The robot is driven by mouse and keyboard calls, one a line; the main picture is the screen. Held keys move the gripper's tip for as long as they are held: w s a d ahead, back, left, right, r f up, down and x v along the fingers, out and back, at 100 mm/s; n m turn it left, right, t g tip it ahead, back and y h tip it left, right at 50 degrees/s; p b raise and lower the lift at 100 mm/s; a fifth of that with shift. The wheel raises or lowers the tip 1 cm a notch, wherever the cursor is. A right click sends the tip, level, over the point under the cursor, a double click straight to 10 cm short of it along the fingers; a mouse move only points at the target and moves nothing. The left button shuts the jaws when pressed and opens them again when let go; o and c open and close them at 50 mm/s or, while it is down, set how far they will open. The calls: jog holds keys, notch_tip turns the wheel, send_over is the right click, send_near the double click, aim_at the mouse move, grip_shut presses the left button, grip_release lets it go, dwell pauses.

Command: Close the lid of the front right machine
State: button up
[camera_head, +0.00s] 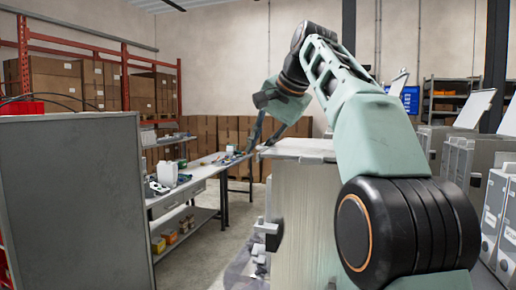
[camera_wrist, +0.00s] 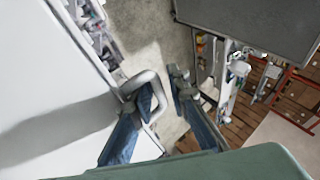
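The near machine (camera_head: 300,215) stands in the middle of the head view, partly hidden behind my arm. Its pale lid (camera_head: 300,149) looks flat or nearly flat on top; I cannot tell whether it is fully down. In the wrist view the lid's white surface (camera_wrist: 45,95) fills the left side. A grey looped handle (camera_wrist: 162,104) sticks out from its edge. My gripper (camera_head: 258,148) is at the lid's left edge, fingers pointing down. In the wrist view my gripper (camera_wrist: 162,82) is open, with one finger overlapping the handle loop and the other apart from it; contact is unclear.
More machines (camera_head: 458,160) stand at the right, some with raised lids (camera_head: 475,108). A large grey cabinet (camera_head: 75,200) stands at the left. A workbench (camera_head: 190,178) with small items is beyond it. Open floor (camera_head: 205,262) lies between the cabinet and the near machine.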

jog(key=shift+d+f, duration=0.25)
jog(key=shift+f, duration=0.05)
